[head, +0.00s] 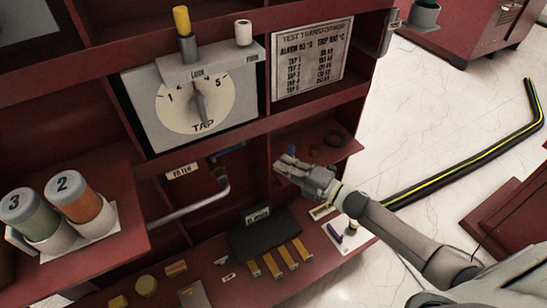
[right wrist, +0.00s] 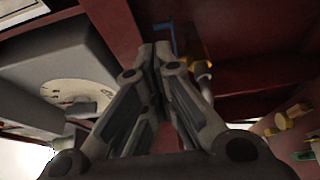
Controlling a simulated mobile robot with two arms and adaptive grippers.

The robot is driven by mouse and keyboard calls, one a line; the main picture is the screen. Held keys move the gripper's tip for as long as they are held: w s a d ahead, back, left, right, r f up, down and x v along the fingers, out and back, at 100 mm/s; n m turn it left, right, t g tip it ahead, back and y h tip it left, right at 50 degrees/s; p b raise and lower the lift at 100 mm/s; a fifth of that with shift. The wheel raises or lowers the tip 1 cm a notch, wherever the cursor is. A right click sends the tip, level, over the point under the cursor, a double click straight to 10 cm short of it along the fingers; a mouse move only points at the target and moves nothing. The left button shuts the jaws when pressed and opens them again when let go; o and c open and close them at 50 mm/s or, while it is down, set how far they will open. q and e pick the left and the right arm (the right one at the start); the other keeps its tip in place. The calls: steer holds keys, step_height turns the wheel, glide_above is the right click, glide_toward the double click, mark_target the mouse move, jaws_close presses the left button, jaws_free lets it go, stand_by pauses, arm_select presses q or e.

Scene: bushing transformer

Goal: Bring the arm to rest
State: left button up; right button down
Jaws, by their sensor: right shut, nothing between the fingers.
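My right gripper (head: 284,164) is in front of the red cabinet's lower right compartment, below the test transformer plate. Its fingers are shut and empty. In the right wrist view, the two fingers (right wrist: 160,55) come together at their tips with nothing between them. My right arm (head: 400,232) reaches in from the lower right of the head view. My left gripper does not show in either view.
A grey tap dial (head: 185,112) is on the cabinet front. A placard (head: 311,58) hangs to its right. Numbered canisters (head: 73,196) stand at left. A bent pipe handle (head: 190,208) juts out near the filter label. A black-yellow cable (head: 470,160) lies on the floor.

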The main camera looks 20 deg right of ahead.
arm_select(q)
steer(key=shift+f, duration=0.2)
arm_select(e)
steer(key=shift+s+d, duration=0.2)
steer(key=shift+s, duration=0.1)
